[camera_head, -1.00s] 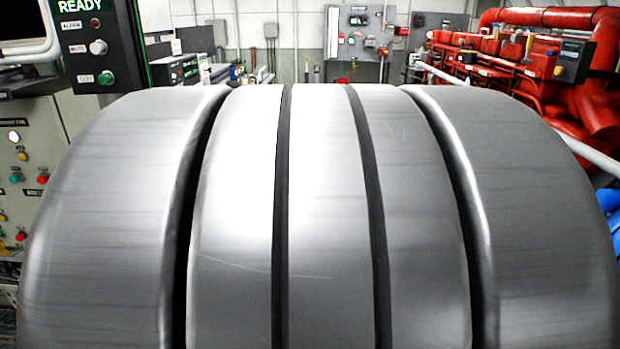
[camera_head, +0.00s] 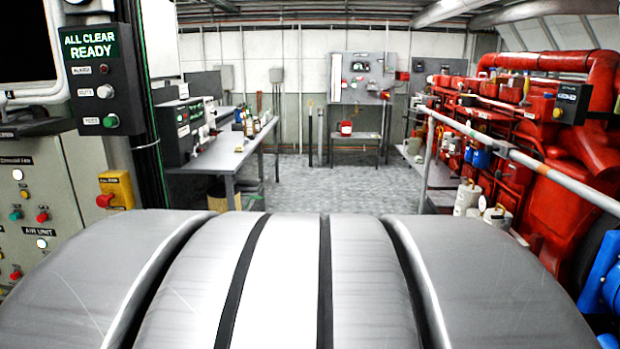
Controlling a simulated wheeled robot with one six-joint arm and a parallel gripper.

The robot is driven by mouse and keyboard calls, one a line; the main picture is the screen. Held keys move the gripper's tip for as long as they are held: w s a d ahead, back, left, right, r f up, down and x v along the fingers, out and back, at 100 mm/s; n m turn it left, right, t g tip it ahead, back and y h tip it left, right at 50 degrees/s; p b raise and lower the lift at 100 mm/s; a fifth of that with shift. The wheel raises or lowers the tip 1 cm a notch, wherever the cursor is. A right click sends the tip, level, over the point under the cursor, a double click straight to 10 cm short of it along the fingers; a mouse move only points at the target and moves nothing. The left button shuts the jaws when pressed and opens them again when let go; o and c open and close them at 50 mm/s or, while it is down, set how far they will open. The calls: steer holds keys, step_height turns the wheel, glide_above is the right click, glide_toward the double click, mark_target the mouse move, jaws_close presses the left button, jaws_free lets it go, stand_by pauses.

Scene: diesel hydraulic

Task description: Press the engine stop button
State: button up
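On the left, a yellow box (camera_head: 122,187) with a red push button (camera_head: 104,201) is mounted at the right edge of a grey-green control cabinet (camera_head: 75,165). Its small label is too blurred to read. The cabinet front also carries a red button (camera_head: 42,215), a green button (camera_head: 15,213) and several others. No legible label shows which one is the engine stop button. My gripper is not in view. A large grey ribbed part, apparently of my own body, fills the bottom and hides what lies behind it.
A black box with a sign reading "ALL CLEAR READY" (camera_head: 91,46) stands above the cabinet. A grey workbench (camera_head: 225,155) stands behind it. A red engine (camera_head: 545,150) behind a grey rail (camera_head: 530,160) lines the right. The floor (camera_head: 325,182) in the middle is clear.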

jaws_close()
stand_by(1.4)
